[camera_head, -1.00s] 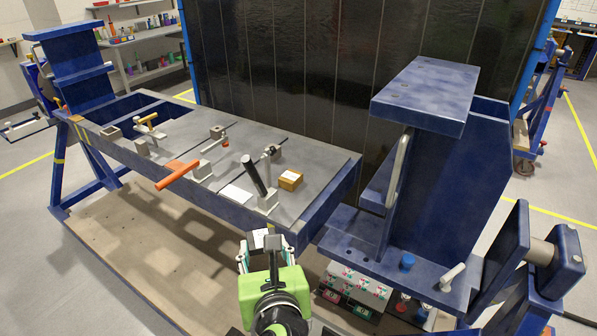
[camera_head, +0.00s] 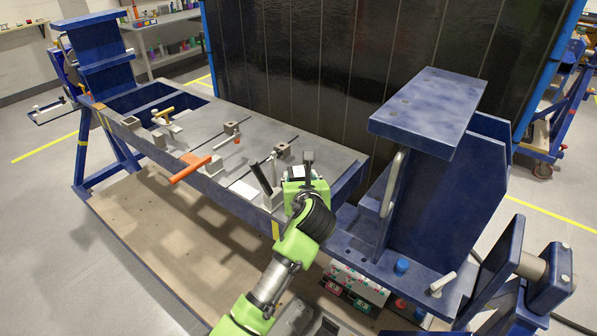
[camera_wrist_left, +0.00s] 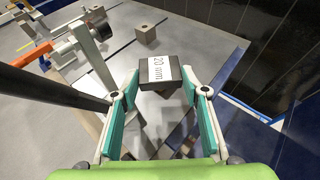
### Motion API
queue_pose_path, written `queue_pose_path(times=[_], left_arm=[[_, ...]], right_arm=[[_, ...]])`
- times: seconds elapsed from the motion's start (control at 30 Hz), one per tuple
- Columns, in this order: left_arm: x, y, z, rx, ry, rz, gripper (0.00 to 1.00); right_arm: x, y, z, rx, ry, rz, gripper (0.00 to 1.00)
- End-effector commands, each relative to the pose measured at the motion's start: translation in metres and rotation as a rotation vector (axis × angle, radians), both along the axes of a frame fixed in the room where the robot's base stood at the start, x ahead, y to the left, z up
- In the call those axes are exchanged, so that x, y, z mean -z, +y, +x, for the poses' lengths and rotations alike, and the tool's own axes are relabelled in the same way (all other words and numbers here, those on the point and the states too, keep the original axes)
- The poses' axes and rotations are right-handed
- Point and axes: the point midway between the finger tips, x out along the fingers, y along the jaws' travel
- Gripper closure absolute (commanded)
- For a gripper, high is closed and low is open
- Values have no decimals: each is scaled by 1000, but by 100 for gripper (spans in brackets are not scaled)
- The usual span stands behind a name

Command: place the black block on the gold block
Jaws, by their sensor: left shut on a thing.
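The black block (camera_wrist_left: 148,73) has a white label reading "20 mm" and sits between the teal pads of my left gripper (camera_wrist_left: 167,88). My left gripper is shut on it. In the head view my left gripper (camera_head: 300,178) is over the right end of the fixture table, and the block's white label (camera_head: 298,172) shows there. The gold block is hidden behind the gripper in the head view, and I cannot make it out clearly in the wrist view. Whether the two blocks touch cannot be told. My right gripper is not in view.
A clamp with a black handle (camera_head: 262,180) stands close to the left of my left gripper. An orange-handled clamp (camera_head: 190,168) and small metal blocks are further left on the table (camera_head: 205,120). A tall blue bracket (camera_head: 450,180) rises on the right.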

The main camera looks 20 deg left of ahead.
Motion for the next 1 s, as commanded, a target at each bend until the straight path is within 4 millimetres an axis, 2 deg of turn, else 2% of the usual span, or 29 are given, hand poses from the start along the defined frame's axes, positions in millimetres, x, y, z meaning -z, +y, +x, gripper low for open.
queue_pose_path(times=[0.1, 0.3, 0.43, 0.7, 1.0], left_arm=[[-5, 10, 24, 0, -5, 1, 100], [-4, 18, 47, 1, -6, 2, 100], [0, 19, 50, 1, -3, 2, 100], [31, 19, 50, 2, -4, 2, 100], [33, 19, 50, 2, -5, 2, 100]], right_arm=[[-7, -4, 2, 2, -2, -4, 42], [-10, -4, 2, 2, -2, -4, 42], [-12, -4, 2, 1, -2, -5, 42], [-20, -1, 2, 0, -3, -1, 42], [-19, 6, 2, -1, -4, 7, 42]])
